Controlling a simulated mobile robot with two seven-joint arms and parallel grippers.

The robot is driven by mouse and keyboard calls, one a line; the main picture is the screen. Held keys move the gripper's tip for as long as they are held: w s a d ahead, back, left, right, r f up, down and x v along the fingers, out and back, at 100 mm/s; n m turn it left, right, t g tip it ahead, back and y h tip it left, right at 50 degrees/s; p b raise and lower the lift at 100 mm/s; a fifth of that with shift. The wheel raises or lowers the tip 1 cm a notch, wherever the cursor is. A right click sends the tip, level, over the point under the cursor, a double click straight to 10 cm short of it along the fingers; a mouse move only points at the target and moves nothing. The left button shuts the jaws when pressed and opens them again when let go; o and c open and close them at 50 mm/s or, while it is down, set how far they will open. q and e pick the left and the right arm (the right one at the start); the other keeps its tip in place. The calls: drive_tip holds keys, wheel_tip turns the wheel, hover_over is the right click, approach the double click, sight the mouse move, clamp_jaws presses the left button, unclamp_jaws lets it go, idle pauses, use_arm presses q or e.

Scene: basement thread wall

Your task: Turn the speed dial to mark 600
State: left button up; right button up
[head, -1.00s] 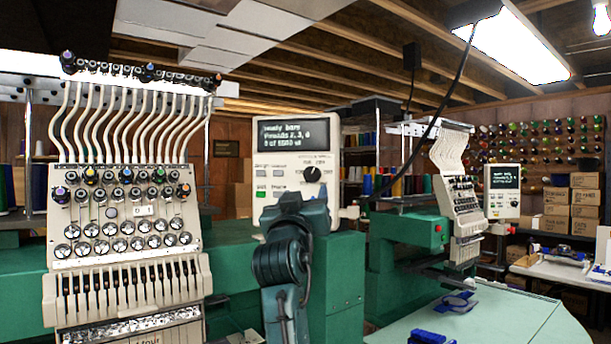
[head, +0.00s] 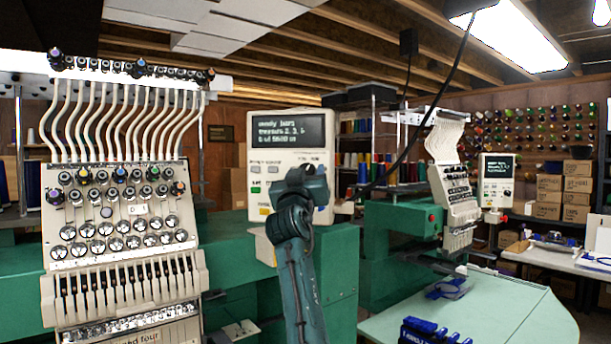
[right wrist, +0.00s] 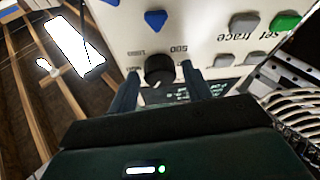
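The speed dial (right wrist: 159,70) is a round black knob on the white control panel (head: 259,155), with printed marks around it; "500" and "1000" seem legible in the right wrist view. I cannot tell which mark its pointer is at. My right gripper (right wrist: 162,82) is open, with one dark finger on each side of the dial and a gap showing to the knob. In the head view my right gripper (head: 308,182) is up against the panel and hides the dial. My left gripper is not in view.
The panel has a dark text screen (head: 290,130), a green button (right wrist: 285,22) and grey buttons. A multi-needle embroidery head (head: 120,220) stands at left on a green machine body. A second machine (head: 450,185) and a pale green table (head: 500,315) are at right.

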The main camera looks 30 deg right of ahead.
drive_tip(key=c, duration=0.8)
drive_tip(key=shift+n, duration=0.4)
drive_tip(key=n+y, duration=0.1)
drive_tip(key=n, duration=0.2)
drive_tip(key=n+t+y, duration=0.1)
drive_tip(key=n+y, duration=0.1)
drive_tip(key=n, duration=0.1)
drive_tip(key=shift+s+d+t, duration=0.15)
drive_tip(key=shift+t, duration=0.15)
drive_tip(key=n+y, duration=0.1)
drive_tip(key=n, duration=0.2)
drive_tip(key=n+y, duration=0.1)
drive_tip(key=n, duration=0.1)
drive_tip(key=shift+d+r+n+y, duration=0.1)
drive_tip(key=shift+r+n+y, duration=0.05)
drive_tip(key=shift+n+y, duration=0.2)
drive_tip(key=n+y, duration=0.1)
drive_tip(key=n, duration=0.2)
drive_tip(key=n+g+y, duration=0.1)
drive_tip(key=n, duration=0.3)
drive_tip(key=shift+s+r, duration=0.1)
drive_tip(key=shift+r, duration=0.1)
drive_tip(key=n+g, duration=0.1)
drive_tip(key=n, duration=0.1)
drive_tip(key=n+g, duration=0.1)
drive_tip(key=n, duration=0.1)
drive_tip(key=shift+r+n+g+y, duration=0.1)
drive_tip(key=shift+n+g+y, duration=0.15)
drive_tip(key=shift+n+g, duration=0.1)
